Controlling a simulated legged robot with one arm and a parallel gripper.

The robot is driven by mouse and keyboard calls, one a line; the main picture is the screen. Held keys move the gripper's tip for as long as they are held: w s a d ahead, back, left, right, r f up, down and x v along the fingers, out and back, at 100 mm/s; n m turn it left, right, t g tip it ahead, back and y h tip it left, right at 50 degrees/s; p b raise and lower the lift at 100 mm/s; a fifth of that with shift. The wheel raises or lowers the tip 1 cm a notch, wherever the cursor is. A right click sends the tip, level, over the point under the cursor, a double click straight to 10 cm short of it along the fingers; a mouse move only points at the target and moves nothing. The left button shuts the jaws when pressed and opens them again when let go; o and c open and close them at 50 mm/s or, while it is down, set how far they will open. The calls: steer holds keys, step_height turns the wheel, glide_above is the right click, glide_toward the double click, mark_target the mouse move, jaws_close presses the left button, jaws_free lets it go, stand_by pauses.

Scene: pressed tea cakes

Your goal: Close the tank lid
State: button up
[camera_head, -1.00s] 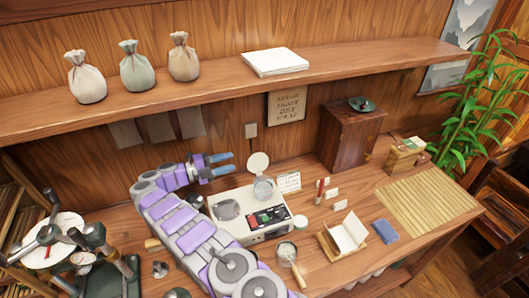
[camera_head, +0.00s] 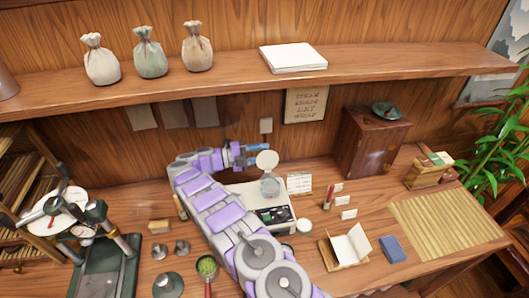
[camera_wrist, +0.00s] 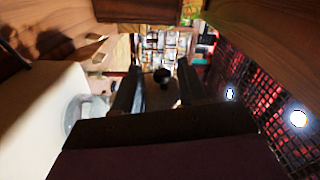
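The tank (camera_head: 270,187) is a small clear round vessel at the back right of a cream steamer machine (camera_head: 248,192). Its round white lid (camera_head: 267,159) stands open, upright at the tank's rear edge. My gripper (camera_head: 262,150) is behind and just left of the lid, pointing right, close to it; I cannot tell whether it touches. In the wrist view my gripper (camera_wrist: 157,90) shows two dark fingers apart with nothing held between them. A large pale surface (camera_wrist: 40,120), probably the lid, fills the left side, with the clear tank (camera_wrist: 85,112) beside it. My arm hides much of the machine.
A shelf (camera_head: 340,70) with cloth bags (camera_head: 150,60) runs above. A wooden cabinet (camera_head: 370,140) and small cards (camera_head: 299,183) stand right of the tank. The wall is close behind my gripper.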

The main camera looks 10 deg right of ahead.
steer(key=shift+c, duration=0.5)
steer(key=shift+d+r, duration=0.1)
steer(key=shift+d, duration=0.15)
steer(key=shift+c, duration=0.8)
steer(key=shift+d, duration=1.15)
steer(key=c, duration=0.4)
steer(key=shift+a, duration=0.4)
jaws_close()
